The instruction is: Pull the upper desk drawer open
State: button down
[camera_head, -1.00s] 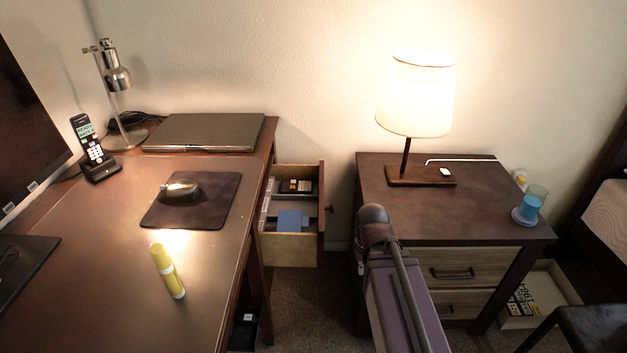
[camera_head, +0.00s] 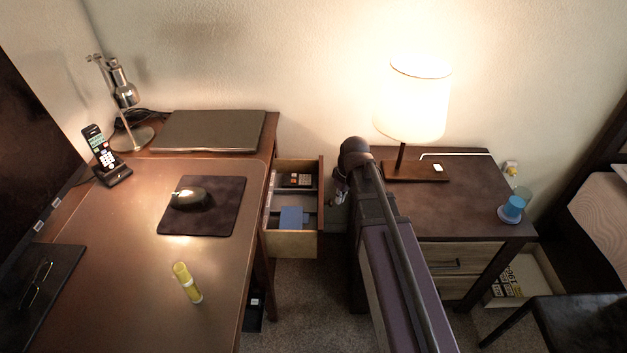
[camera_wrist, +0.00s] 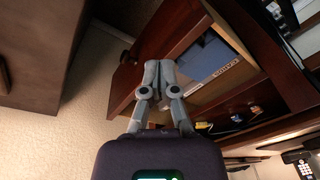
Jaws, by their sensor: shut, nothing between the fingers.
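The upper desk drawer (camera_head: 292,243) stands pulled out from the right side of the desk, with its dark front (camera_head: 321,205) facing right. A blue item (camera_head: 291,217) and other small things lie inside it. In the wrist view the drawer front (camera_wrist: 180,35) runs diagonally behind my fingers, with a dark knob (camera_wrist: 126,57) on its outer face. My gripper (camera_wrist: 160,68) is shut and empty, its fingertips over the drawer front and apart from the knob. In the head view my gripper (camera_head: 340,190) is partly hidden by my arm, just right of the drawer front.
The nightstand (camera_head: 465,210) with a lit lamp (camera_head: 412,100) stands close to the right of my arm. A blue cup (camera_head: 511,209) is on its right edge. The desk (camera_head: 140,260) holds a mouse, laptop, phone and yellow tube. Carpet shows below the drawer.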

jog(key=w+a+n+y, duration=0.1)
jog(key=w+a+n, duration=0.3)
jog(key=w+n, duration=0.1)
jog(key=w+a+r+n+y, duration=0.1)
jog(key=w+a+n, duration=0.2)
jog(key=w+n, duration=0.2)
jog(key=w, duration=0.3)
jog(key=shift+a, duration=0.4)
jog(key=b+x, duration=0.4)
jog(key=x, duration=0.1)
jog(key=b+x, duration=0.5)
jog(key=shift+s+a, duration=0.1)
jog(key=shift+s, duration=0.15)
jog(key=shift+s+d+r, duration=0.1)
jog(key=shift+s+d, duration=0.05)
jog(key=shift+d, duration=1.85)
